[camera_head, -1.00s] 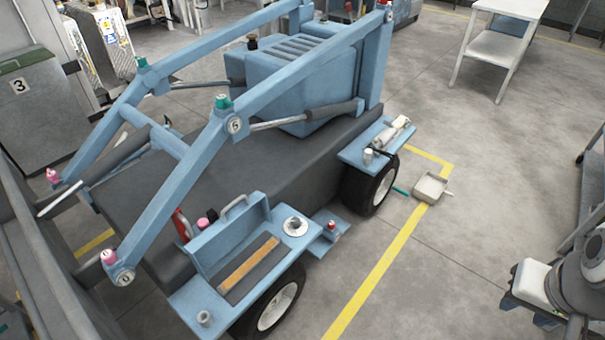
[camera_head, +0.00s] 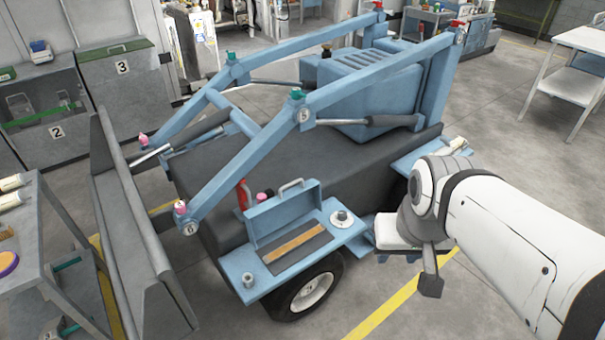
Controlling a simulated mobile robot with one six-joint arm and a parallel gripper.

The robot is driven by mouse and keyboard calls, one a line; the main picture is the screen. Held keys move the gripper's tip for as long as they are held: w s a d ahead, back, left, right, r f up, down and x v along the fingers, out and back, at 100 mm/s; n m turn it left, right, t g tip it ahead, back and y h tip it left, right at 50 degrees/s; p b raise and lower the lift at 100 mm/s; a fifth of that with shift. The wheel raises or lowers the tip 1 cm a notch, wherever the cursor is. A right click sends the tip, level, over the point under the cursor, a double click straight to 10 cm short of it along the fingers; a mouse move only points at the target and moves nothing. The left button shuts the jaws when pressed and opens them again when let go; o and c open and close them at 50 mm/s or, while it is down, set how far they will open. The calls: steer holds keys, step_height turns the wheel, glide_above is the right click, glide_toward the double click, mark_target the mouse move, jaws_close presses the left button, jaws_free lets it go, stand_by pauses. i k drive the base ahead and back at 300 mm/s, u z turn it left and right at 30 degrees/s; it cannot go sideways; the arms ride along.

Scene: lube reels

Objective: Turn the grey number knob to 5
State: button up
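The grey knob (camera_head: 342,216) is small and sits on a pale round dial plate on the blue fender ledge, right of the open toolbox. Its numbers and pointer are too small to read. My gripper (camera_head: 400,254) is at the end of my white arm, to the right of the knob and apart from it in the picture. My arm's wrist partly hides it, and the fingers are not clear enough to tell open from shut. Nothing is visibly held.
The blue loader (camera_head: 372,92) has lift arms with coloured caps. An open blue toolbox (camera_head: 281,212) stands left of the knob, above a wheel (camera_head: 305,292). A grey bucket (camera_head: 140,235) and shelf cart (camera_head: 40,250) are at left. Floor is clear at front right.

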mark_target(342, 214)
steer(key=i, duration=1)
steer(key=u, duration=0.05)
